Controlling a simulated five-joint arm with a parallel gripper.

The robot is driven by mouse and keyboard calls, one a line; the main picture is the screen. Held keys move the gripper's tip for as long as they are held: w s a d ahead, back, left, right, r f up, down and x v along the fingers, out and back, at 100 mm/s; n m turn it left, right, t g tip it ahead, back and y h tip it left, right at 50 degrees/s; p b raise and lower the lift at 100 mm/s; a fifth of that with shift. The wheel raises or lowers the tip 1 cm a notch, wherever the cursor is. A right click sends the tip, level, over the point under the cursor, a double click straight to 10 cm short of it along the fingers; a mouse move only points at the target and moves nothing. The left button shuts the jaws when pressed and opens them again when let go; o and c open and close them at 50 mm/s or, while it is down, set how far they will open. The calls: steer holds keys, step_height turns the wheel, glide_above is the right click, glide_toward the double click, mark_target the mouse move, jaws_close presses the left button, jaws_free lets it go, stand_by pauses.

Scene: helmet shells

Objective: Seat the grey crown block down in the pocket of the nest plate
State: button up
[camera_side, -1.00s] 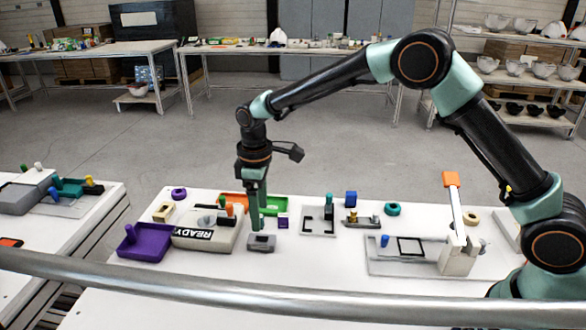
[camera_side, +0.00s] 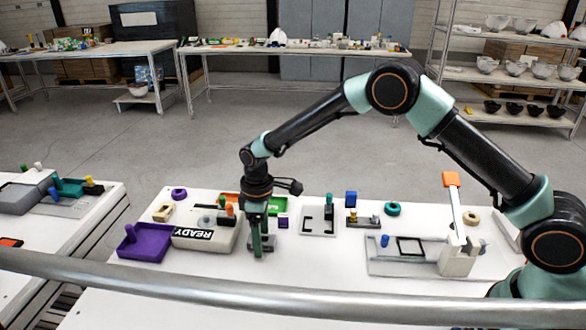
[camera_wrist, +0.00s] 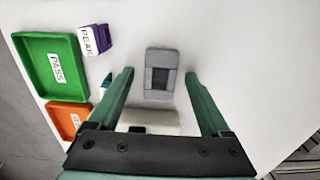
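A small grey block (camera_wrist: 162,75) with a dark square in its middle lies flat on the white table in the wrist view; it looks like the crown block. In the side view it (camera_side: 270,243) is partly hidden behind my gripper (camera_side: 258,250). My gripper (camera_wrist: 160,78) is open in the wrist view, its green fingers wide apart, with the block in the gap ahead and nothing held. I cannot tell which is the nest plate.
A beige READY box (camera_side: 205,236) stands just left of my gripper, with a purple tray (camera_side: 145,243) beyond. A green PASS tray (camera_wrist: 50,62), an orange tray (camera_wrist: 66,118) and a purple PEAK block (camera_wrist: 96,40) are close by. An orange-topped lever (camera_side: 452,180) stands at the right plate.

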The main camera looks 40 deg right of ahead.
jaws_close()
steer(key=shift+r, duration=0.1)
step_height(320, 180, up, 19)
steer(key=r, duration=0.2)
glide_above(318, 226)
step_height(318, 226, down, 15)
steer(key=shift+d+f, duration=0.1)
steer(key=shift+f, duration=2.45)
